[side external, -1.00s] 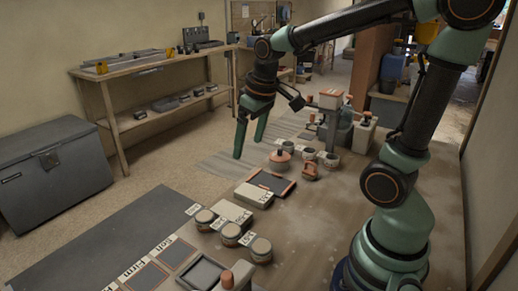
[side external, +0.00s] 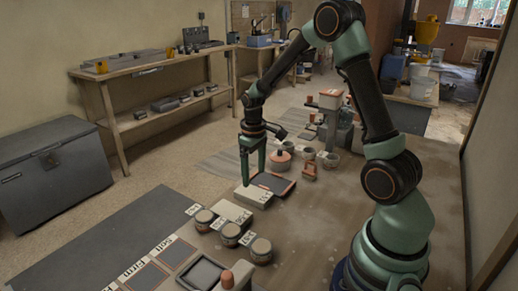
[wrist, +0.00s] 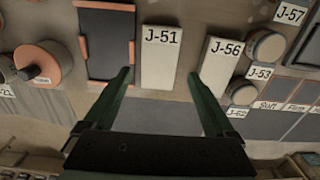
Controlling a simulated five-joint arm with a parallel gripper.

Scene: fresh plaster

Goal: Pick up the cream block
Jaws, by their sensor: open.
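Two pale cream blocks with labels lie flat on the bench, so I cannot tell which one the task names. The J-51 block (side external: 253,196) also shows in the wrist view (wrist: 159,66). The J-56 block (side external: 232,212) lies nearer the side camera and also shows in the wrist view (wrist: 216,66). My gripper (side external: 253,180) is open and empty, pointing down by the far end of the J-51 block. In the wrist view, the fingertips of my gripper (wrist: 159,75) appear on either side of the J-51 block, with the right one between the two blocks. Contact is not visible.
A dark tray with orange ends (side external: 272,183) lies beside the J-51 block. An orange-lidded pot (side external: 280,160) stands behind it. Several round jars, including one at the front (side external: 261,250), stand near the J-56 block. Bare bench (side external: 325,225) lies to the right.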

